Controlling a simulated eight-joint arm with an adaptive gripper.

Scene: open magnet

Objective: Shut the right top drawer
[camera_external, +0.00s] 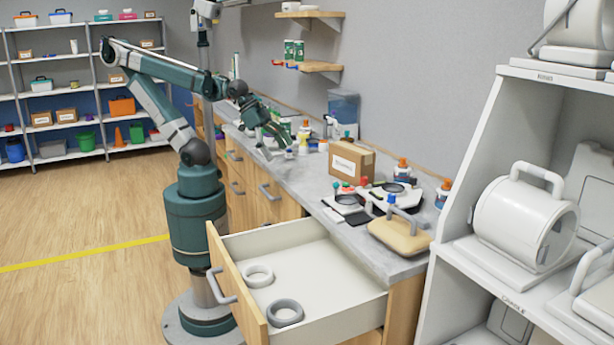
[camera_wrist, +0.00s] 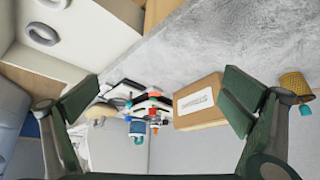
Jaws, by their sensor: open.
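The right top drawer (camera_external: 328,272) stands pulled out from the counter in the external view. It has a wooden front with a grey bar handle (camera_external: 221,286), and a white ring and a grey ring lie inside. In the wrist view the drawer (camera_wrist: 75,53) shows at the upper left, with the rings in it. My gripper (camera_external: 277,147) is over the counter to the left of the drawer, well apart from its front and handle. In the wrist view my gripper (camera_wrist: 158,102) has its fingers wide apart with nothing between them.
The grey counter (camera_external: 312,190) carries a cardboard box (camera_external: 351,163), a tan case (camera_external: 398,236), small devices and several bottles. Closed drawers lie left of the open one. A white shelf unit (camera_external: 462,215) stands at the right. The wooden floor (camera_external: 85,300) at the left is clear.

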